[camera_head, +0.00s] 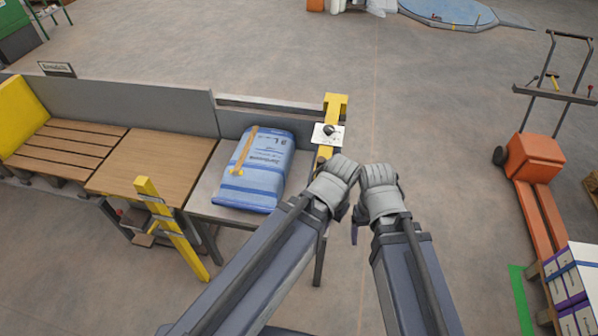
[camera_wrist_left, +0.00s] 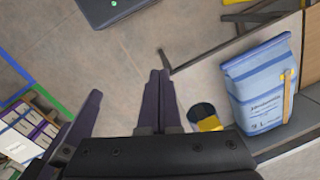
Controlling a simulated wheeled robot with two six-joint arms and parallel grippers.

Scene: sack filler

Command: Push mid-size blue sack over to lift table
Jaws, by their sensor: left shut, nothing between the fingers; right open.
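The blue sack (camera_head: 262,172), with a pale printed top and an orange-yellow strip, lies on a grey table (camera_head: 205,196). It also shows at the right of the left wrist view (camera_wrist_left: 258,88). Left of it, a wooden-topped table (camera_head: 150,163) adjoins the grey one. My left gripper (camera_head: 335,180) is right of the sack, apart from it; its fingers are shut and empty in the left wrist view (camera_wrist_left: 160,75). My right gripper (camera_head: 380,190) is beside the left one, farther from the sack. It is open, its fingers mostly hidden in the head view.
A grey wall (camera_head: 120,103) runs behind the tables. A yellow post (camera_head: 170,228) stands at the front and another yellow bracket (camera_head: 335,105) at the grey table's right end. A slatted wooden surface (camera_head: 65,143) lies far left. An orange pallet truck (camera_head: 534,157) stands right.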

